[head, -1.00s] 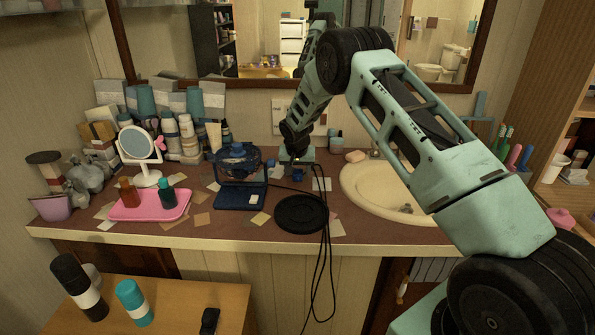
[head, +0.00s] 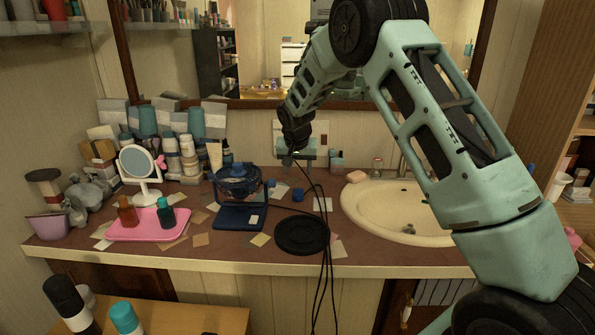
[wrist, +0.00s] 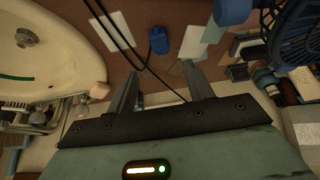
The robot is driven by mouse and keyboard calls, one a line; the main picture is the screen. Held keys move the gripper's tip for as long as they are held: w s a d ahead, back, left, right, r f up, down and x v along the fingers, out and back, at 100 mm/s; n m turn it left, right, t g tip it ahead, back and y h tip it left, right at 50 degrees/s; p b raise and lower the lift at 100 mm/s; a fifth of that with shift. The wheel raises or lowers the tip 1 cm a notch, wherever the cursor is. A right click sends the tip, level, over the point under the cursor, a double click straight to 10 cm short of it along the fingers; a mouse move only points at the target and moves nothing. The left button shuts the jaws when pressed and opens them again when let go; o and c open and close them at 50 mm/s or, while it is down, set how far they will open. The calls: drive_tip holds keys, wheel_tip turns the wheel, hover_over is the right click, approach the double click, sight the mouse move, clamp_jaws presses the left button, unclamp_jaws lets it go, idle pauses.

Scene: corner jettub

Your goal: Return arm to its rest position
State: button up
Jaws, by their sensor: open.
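My arm arches over the right part of the counter in the head view. My gripper (head: 296,157) hangs above the back of the counter, near the wall below the mirror, and is small and partly hidden there. In the wrist view its two fingers (wrist: 160,82) are spread apart with nothing between them. A small blue object (wrist: 159,40) lies on the counter beyond the fingertips; it also shows in the head view (head: 297,194). Dark cables hang close to the gripper in the head view.
The basin (head: 350,212) is right of the gripper. A blue appliance (head: 238,215), a black round disc (head: 302,234) and a pink tray (head: 125,233) with bottles stand on the counter. The large mirror (head: 270,60) is behind; a wooden shelf (head: 560,110) is at the right.

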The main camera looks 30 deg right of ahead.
idle(0.3)
drive_tip(key=s+a+r+n+y, duration=0.15)
drive_tip(key=s+a, duration=0.25)
drive_tip(key=s, duration=0.7)
drive_tip(key=s+a+r+n+g, duration=0.1)
drive_tip(key=s+a+n, duration=0.2)
drive_tip(key=s, duration=0.8)
drive_tip(key=s+a+r+n+y, duration=0.15)
drive_tip(key=s+a, duration=0.25)
drive_tip(key=s, duration=0.7)
drive_tip(key=s+a+r+n+g, duration=0.1)
drive_tip(key=s+a+n, duration=0.3)
drive_tip(key=a, duration=0.5)
drive_tip(key=s+a+r+n+g, duration=0.1)
drive_tip(key=s+a+n, duration=0.3)
drive_tip(key=s+a, duration=0.4)
drive_tip(key=shift+s+a+r+g+p, duration=0.35)
drive_tip(key=shift+s+a+r+g, duration=0.05)
drive_tip(key=shift+r, duration=0.2)
